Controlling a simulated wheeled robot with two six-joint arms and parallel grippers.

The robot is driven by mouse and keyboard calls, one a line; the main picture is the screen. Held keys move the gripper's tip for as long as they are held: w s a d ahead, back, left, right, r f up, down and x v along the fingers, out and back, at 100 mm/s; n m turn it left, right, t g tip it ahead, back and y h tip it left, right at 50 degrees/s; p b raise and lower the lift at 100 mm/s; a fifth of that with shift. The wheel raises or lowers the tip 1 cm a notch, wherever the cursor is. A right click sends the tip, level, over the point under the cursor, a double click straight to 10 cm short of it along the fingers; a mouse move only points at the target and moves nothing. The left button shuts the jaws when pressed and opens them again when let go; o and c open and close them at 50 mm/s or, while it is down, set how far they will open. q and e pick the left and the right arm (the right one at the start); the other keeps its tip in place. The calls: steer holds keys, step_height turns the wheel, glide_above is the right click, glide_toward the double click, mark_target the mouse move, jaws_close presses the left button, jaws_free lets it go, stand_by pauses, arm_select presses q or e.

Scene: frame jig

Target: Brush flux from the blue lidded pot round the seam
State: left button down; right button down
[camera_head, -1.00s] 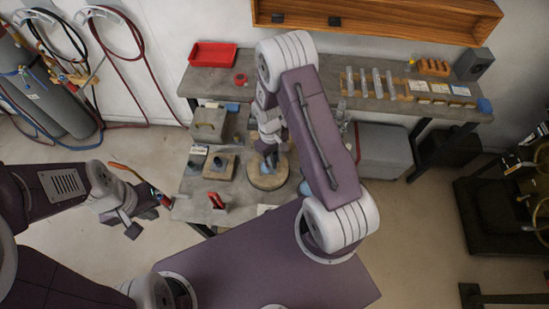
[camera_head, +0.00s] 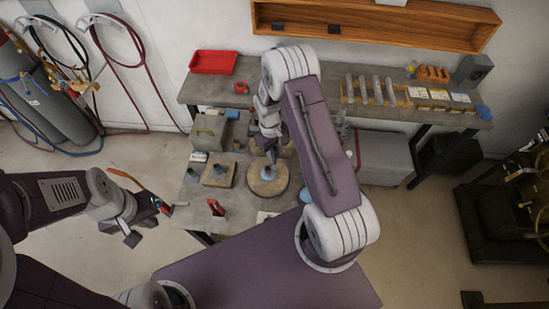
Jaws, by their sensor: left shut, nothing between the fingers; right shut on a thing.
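My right gripper (camera_head: 270,151) is just behind and above a round disc (camera_head: 268,186) on the low bench. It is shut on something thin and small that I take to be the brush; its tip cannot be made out. A small blue-grey piece (camera_head: 268,173) sits at the disc's middle. A dark bluish round thing (camera_head: 218,163) stands on a square block to the left; I cannot tell whether it is the blue lidded pot. Another blue thing (camera_head: 305,192) is partly hidden by my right arm. My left gripper (camera_head: 158,208) is shut and empty, off the bench's left front corner.
A grey box (camera_head: 209,130) stands at the low bench's back left. A small red stand (camera_head: 216,207) is near its front edge. Gas cylinders (camera_head: 52,110) stand far left.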

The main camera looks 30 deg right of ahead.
steer(key=shift+w+d, duration=0.1)
steer(key=shift+s+a, duration=0.35)
steer(key=shift+s, duration=0.25)
steer(key=shift+s+a, duration=0.3)
steer(key=shift+s, duration=0.3)
steer(key=shift+s, duration=0.1)
steer(key=shift+w+p, duration=0.25)
steer(key=shift+p, duration=0.05)
steer(key=shift+d, duration=0.1)
